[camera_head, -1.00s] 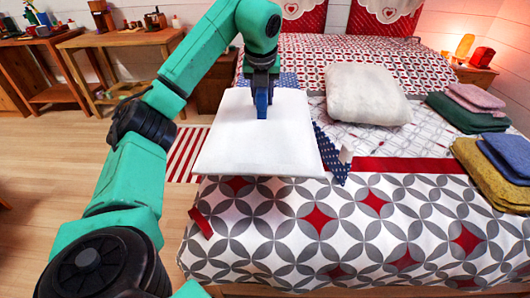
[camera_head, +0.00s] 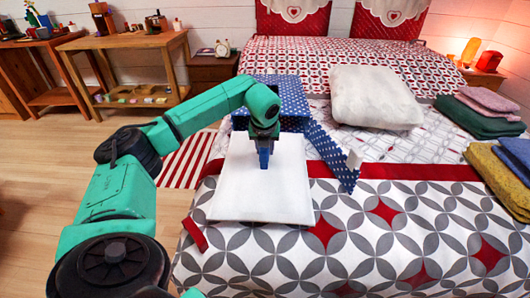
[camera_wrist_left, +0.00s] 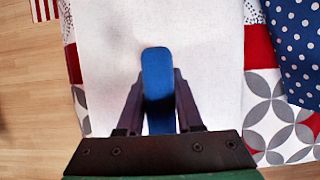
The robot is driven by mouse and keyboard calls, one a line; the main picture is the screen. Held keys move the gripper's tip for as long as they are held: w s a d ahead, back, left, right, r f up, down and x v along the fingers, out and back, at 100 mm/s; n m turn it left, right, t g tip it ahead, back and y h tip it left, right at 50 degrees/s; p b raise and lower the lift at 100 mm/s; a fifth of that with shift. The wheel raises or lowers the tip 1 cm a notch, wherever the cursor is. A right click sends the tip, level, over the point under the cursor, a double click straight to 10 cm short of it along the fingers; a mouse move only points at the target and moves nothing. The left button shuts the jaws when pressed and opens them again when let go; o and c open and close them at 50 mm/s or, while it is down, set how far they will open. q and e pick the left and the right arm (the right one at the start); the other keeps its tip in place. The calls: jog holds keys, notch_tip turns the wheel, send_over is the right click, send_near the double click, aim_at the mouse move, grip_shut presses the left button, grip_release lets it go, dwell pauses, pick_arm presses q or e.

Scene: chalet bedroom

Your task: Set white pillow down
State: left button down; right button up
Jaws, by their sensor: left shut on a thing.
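A flat, square white pillow (camera_head: 248,200) is over the front left of the bed (camera_head: 390,245), with patterned cover showing around its near edge. My left gripper (camera_head: 264,160) points down at its middle. In the left wrist view its dark fingers are closed on an upright blue piece (camera_wrist_left: 158,85) that stands over the white pillow (camera_wrist_left: 215,60); the gripper is shut on the pillow by this piece. I cannot tell whether the pillow's underside touches the bed. My right gripper is not in view.
A blue dotted box (camera_head: 282,90) with an open flap (camera_head: 330,155) stands just behind the pillow. A puffy white cushion (camera_head: 375,97) lies farther back on the bed. Folded towels (camera_head: 480,115) line the right edge. The front middle of the bed is clear.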

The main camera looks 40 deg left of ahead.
pick_arm(q)
jog(key=shift+f, duration=0.35)
jog(key=c, duration=0.6)
grip_release()
jog(key=shift+o, duration=0.2)
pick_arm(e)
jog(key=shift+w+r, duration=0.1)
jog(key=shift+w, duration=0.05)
pick_arm(q)
jog(key=shift+r, duration=0.2)
jog(key=p+v, duration=0.1)
jog(key=v, duration=1.1)
jog(key=shift+p, duration=0.3)
jog(key=shift+f, duration=0.1)
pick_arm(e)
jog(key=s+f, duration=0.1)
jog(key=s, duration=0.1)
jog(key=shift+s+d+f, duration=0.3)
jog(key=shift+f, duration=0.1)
